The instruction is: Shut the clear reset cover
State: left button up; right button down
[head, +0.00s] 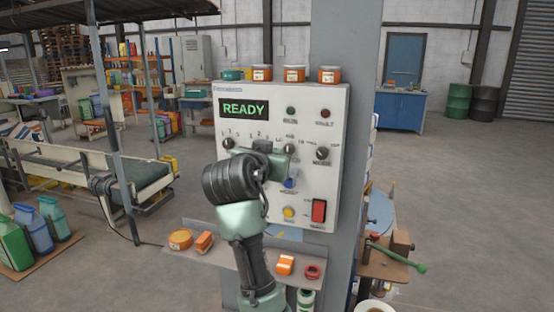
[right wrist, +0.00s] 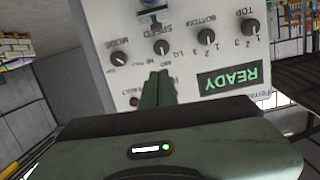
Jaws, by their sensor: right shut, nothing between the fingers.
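The grey control panel (head: 335,115) faces me with a green READY display (head: 244,108). Its blue reset button (head: 290,183) shows just right of my right arm; it also appears at the top edge of the right wrist view (right wrist: 148,3). A small pale, clear-looking piece (right wrist: 155,11) is beside the button there, probably the reset cover; its angle is hard to tell. My right gripper (right wrist: 160,77) is shut and empty, its fingers in front of the panel near the speed knob (right wrist: 161,47), apart from the cover. My left gripper is not in view.
The mode knob (head: 322,153), red switch (head: 319,211) and yellow button (head: 289,213) are on the panel. Orange tins (head: 295,74) stand on top. A shelf (head: 222,262) with small items is below. A grey column (head: 345,50) stands behind.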

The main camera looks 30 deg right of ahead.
jog(key=w+d+f+p, duration=0.4)
jog(key=w+d+f, duration=0.1)
jog(key=d, duration=0.1)
jog(key=shift+w+f, duration=0.25)
jog(key=shift+w, duration=0.15)
jog(key=shift+d, duration=0.1)
